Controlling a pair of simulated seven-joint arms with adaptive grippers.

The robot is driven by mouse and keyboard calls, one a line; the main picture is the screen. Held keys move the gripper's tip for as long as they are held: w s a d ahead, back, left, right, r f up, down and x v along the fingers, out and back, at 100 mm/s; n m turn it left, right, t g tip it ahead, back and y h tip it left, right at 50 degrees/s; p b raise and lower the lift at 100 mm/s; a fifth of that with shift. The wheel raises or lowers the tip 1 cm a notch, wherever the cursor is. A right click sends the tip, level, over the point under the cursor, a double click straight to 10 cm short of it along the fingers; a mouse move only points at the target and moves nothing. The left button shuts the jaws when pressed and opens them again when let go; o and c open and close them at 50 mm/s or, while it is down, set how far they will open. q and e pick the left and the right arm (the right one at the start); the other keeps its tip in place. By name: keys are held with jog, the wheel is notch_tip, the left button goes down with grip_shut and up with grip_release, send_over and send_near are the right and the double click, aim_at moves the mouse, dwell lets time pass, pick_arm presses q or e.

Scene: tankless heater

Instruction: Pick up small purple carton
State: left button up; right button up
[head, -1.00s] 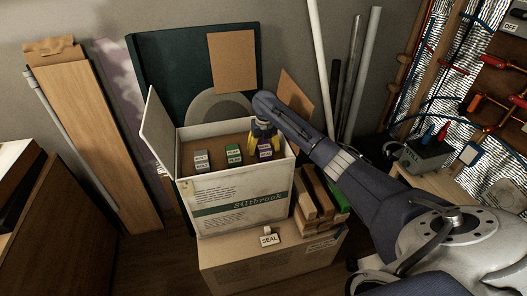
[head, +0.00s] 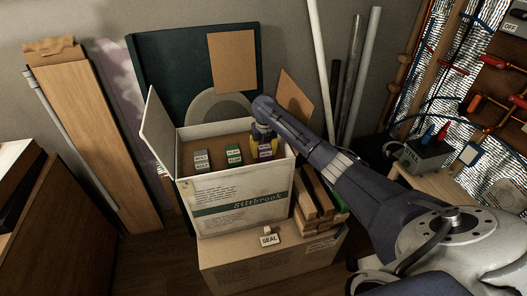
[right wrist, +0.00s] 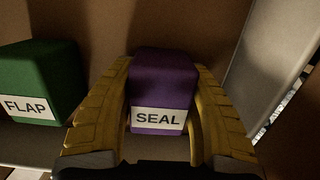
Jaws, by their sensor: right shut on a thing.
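The small purple carton (right wrist: 163,85) has a white SEAL label and sits between the two yellow fingers of my right gripper (right wrist: 160,110) in the right wrist view. In the head view the purple carton (head: 265,152) is at the right side inside the open white box (head: 240,208). My right gripper (head: 264,140) reaches down into the box from above and is shut on the carton. The fingers partly cover the carton in the head view. My left gripper is not in view.
Wood blocks (head: 318,195) lie right of the box.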

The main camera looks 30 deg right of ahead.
aim_at(263, 144)
jog(key=shift+c, duration=0.4)
jog(key=shift+r, duration=0.85)
notch_tip(263, 144, up, 18)
jog(key=shift+r, duration=0.15)
